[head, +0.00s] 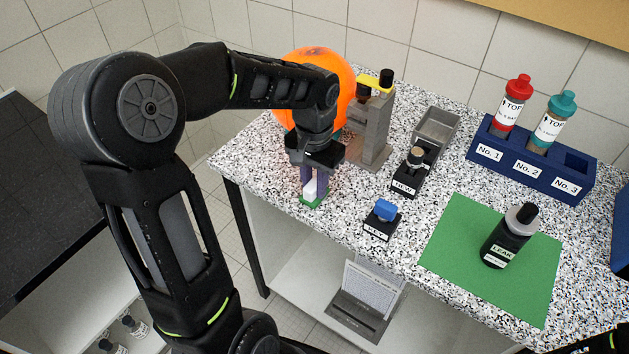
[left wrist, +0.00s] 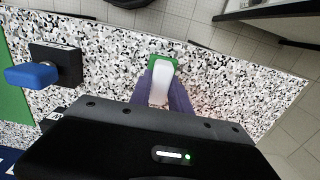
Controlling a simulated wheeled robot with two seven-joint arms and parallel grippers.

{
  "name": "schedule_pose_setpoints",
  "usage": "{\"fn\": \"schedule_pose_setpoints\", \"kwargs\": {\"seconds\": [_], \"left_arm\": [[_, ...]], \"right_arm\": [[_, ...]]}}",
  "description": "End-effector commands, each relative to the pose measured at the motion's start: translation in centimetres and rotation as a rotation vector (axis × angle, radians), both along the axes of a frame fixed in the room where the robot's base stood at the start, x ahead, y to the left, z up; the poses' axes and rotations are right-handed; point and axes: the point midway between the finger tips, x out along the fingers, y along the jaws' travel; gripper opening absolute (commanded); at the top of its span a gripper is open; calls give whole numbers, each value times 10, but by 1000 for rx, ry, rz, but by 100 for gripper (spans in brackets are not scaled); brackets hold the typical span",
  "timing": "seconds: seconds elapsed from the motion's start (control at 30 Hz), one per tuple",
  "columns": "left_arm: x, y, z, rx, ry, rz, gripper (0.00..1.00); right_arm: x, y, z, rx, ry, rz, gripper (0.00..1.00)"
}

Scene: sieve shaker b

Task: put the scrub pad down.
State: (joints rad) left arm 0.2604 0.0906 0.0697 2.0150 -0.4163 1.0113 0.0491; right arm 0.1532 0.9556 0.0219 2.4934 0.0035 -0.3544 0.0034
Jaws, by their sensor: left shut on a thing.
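The scrub pad (head: 313,198) has a green base and a white upright grip. It is near the left front edge of the speckled table (head: 262,177). My left gripper (head: 314,182) points down with its purple fingers shut on the white grip. In the left wrist view the scrub pad (left wrist: 162,72) shows between the two fingers (left wrist: 160,88), over the speckled top. I cannot tell whether its green base touches the table.
An orange ball (head: 318,68) and a grey stand (head: 374,130) are behind the gripper. A KEY block with a blue knob (head: 382,218) stands to the right. Further right are a black LEAK bottle (head: 505,240) on a green mat (head: 455,225) and a blue bottle rack (head: 530,165).

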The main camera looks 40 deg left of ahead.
Motion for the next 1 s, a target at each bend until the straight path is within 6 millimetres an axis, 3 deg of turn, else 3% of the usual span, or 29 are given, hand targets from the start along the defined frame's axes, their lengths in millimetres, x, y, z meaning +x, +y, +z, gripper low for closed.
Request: {"fn": "schedule_pose_setpoints", "kwargs": {"seconds": [0.37,0.4,0.63,1.0], "left_arm": [[0,0,-5,0,-1,0,0],[0,0,-3,0,-1,0,26],[0,0,-3,0,-1,0,45],[1,0,3,1,-2,0,45]], "right_arm": [[0,0,-4,1,-1,1,76],[0,0,-2,1,0,0,76],[0,0,-2,1,-1,1,76],[0,0,1,0,0,0,76]]}}
